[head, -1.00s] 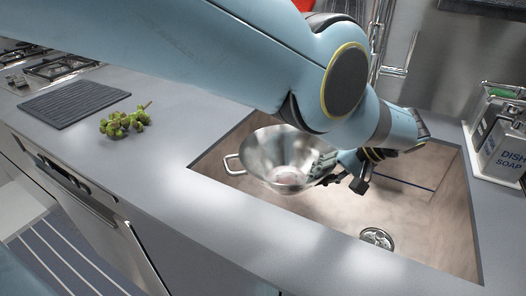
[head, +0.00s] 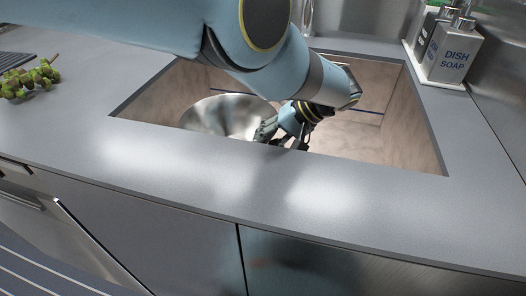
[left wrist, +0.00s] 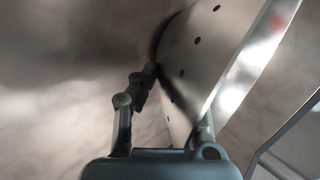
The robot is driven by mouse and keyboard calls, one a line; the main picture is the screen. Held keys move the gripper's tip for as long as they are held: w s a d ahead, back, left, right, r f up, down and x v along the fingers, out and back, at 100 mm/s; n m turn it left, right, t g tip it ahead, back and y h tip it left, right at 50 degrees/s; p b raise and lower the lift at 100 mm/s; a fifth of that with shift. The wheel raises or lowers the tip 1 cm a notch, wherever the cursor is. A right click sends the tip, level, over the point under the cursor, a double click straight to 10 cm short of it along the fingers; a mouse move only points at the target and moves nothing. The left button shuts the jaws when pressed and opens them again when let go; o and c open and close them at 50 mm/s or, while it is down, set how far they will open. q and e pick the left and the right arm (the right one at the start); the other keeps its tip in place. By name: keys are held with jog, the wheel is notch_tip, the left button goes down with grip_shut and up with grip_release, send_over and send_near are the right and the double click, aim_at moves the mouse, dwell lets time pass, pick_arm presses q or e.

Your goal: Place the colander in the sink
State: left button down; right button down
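The silver metal colander (head: 222,113) is inside the sink basin, at its left part. The front edge of the sink (head: 400,165) hides its lower side, so I cannot tell whether it touches the sink floor. My left gripper (head: 282,138) is at the colander's right side, with the wall between its fingers. In the left wrist view, the colander's perforated wall and bright rim (left wrist: 237,70) show close up. There the left gripper (left wrist: 172,100) has one finger against the outer wall and the other past the rim. My right gripper is not in view.
A dish soap dispenser (head: 452,54) stands in a holder at the back right of the counter. Green grapes (head: 30,78) lie on the counter at the left. The grey counter (head: 230,180) in front of the sink is clear.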

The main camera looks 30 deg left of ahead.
pick_arm(q)
jog(key=shift+f, duration=0.15)
jog(key=c, duration=1.9)
grip_release()
jog(key=shift+f, duration=0.2)
jog(key=shift+c, duration=0.2)
jog(key=o, duration=0.5)
jog(key=shift+c, duration=0.2)
jog(key=shift+r, duration=0.3)
jog(key=v, duration=1.1)
jog(key=shift+d+r, duration=0.25)
jog(key=shift+d, duration=0.05)
jog(key=shift+w, duration=0.15)
